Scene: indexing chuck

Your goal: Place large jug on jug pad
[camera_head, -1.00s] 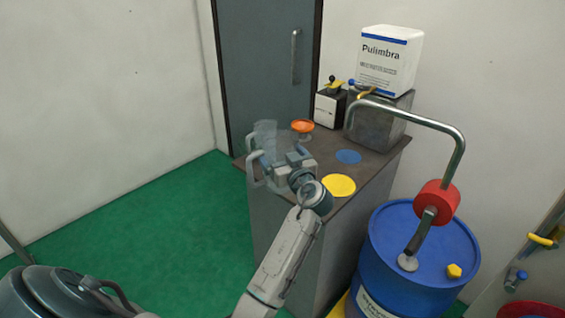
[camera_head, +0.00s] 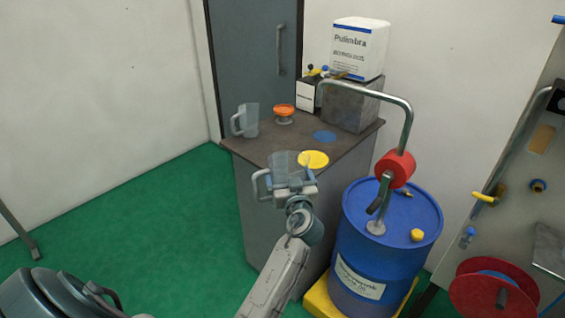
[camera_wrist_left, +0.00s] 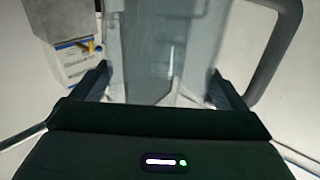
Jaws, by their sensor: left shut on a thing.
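My left gripper (camera_head: 288,186) is shut on a clear, greyish large jug (camera_head: 283,160) with a loop handle on its left in the head view. The jug is held upright near the counter's front edge; its base is hidden by the gripper. In the left wrist view the jug (camera_wrist_left: 165,45) fills the space between the fingers, handle at right. Two round pads lie on the counter: a yellow pad (camera_head: 316,159), just right of and behind the jug, and a blue pad (camera_head: 325,137) farther back. Which is the jug pad I cannot tell. My right gripper is not in view.
On the counter (camera_head: 262,147) a second grey jug (camera_head: 251,120) stands at the left, beside an orange-topped stand (camera_head: 284,112). A grey block (camera_head: 350,106) carries a white canister (camera_head: 358,50). A blue drum (camera_head: 395,255) with a bent metal pipe (camera_head: 408,125) stands close on the right.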

